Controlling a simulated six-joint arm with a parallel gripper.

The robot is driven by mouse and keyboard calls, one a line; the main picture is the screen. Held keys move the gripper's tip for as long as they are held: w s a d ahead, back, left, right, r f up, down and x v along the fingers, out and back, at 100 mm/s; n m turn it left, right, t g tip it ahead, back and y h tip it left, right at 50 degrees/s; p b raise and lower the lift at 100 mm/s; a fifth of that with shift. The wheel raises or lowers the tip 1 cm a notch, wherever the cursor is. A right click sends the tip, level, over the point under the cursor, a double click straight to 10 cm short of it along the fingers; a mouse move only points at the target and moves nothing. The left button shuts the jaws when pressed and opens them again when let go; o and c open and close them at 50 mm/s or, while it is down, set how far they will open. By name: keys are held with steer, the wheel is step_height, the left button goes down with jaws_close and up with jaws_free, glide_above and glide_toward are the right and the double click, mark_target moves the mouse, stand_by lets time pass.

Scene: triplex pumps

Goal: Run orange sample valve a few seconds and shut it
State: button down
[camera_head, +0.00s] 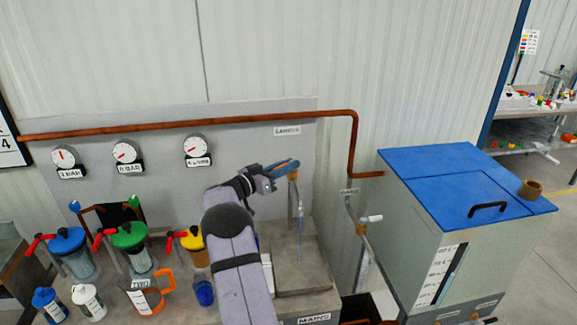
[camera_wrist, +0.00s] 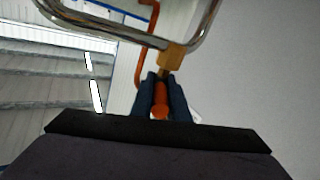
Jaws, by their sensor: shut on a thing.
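The orange sample valve handle (camera_wrist: 160,100) lies between the two dark blue fingers of my gripper (camera_wrist: 161,92) in the wrist view, and the fingers are shut on it. Its brass body (camera_wrist: 174,60) sits just beyond the fingertips, below a curved chrome pipe (camera_wrist: 130,32). In the head view my gripper (camera_head: 284,166) is at the top of the sample tap, under the SAMPLE label (camera_head: 287,130). My fingers hide most of the handle there.
Three gauges (camera_head: 126,152) are on the back panel under a copper pipe (camera_head: 240,117). Pumps with blue (camera_head: 67,241), green (camera_head: 129,236) and yellow (camera_head: 192,238) tops and an orange-handled jug (camera_head: 147,298) stand left of my arm. A blue-lidded tank (camera_head: 440,170) stands right.

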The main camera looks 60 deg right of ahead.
steer(key=shift+w+d+r+m+g+y+b, duration=0.1)
steer(key=shift+m+g+y+b, duration=0.15)
steer(key=shift+m+g, duration=0.35)
steer(key=shift+w+r+m+g+y+b, duration=0.1)
steer(key=shift+m+g+y, duration=0.2)
steer(key=shift+g, duration=0.6)
steer(key=c, duration=1.7)
jaws_free()
steer(key=shift+f, duration=0.15)
steer(key=shift+w+a+f+b, duration=0.1)
steer(key=shift+w+a+b, duration=0.25)
steer(key=shift+a, duration=0.25)
steer(key=shift+b+v, duration=1.15)
steer(key=shift+v, duration=1.8)
steer(key=shift+s, duration=0.15)
steer(key=shift+c, duration=0.3)
